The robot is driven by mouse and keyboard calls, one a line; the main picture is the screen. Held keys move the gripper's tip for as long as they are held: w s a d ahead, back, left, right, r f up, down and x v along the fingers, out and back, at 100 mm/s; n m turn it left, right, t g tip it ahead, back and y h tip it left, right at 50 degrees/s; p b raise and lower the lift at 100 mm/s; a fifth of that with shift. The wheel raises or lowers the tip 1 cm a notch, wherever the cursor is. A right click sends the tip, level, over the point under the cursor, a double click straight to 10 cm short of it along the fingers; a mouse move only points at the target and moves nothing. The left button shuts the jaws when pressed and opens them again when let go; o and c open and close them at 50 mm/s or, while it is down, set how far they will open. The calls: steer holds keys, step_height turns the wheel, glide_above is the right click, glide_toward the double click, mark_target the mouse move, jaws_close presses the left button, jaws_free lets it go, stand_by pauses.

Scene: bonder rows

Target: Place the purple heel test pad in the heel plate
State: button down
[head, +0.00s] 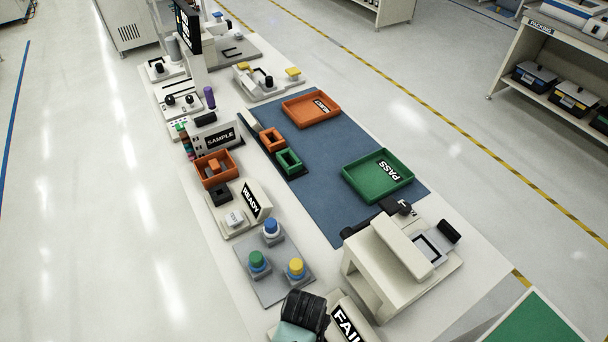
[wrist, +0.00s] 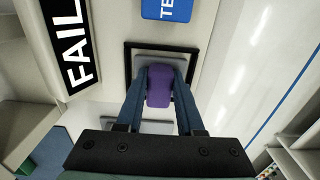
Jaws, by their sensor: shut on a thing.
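The purple heel test pad (wrist: 160,88) is between the two fingers of my gripper (wrist: 161,76) in the wrist view. My gripper is shut on it. Beyond the pad is a grey plate with a square black frame (wrist: 128,64), which looks like the heel plate. The pad overlaps the plate's middle in this view, and I cannot tell whether it touches the plate. Part of the plate is hidden behind the pad and fingers. In the head view the pad and plate cannot be made out.
A FAIL sign (wrist: 69,44) stands left of the frame, and it also shows in the head view (head: 347,324). A blue label (wrist: 166,9) lies above the frame.

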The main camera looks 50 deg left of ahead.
steer(key=c, duration=0.5)
jaws_free()
steer(key=shift+f, duration=0.1)
steer(key=shift+c, duration=0.2)
step_height(320, 180, up, 12)
steer(key=shift+r, duration=0.2)
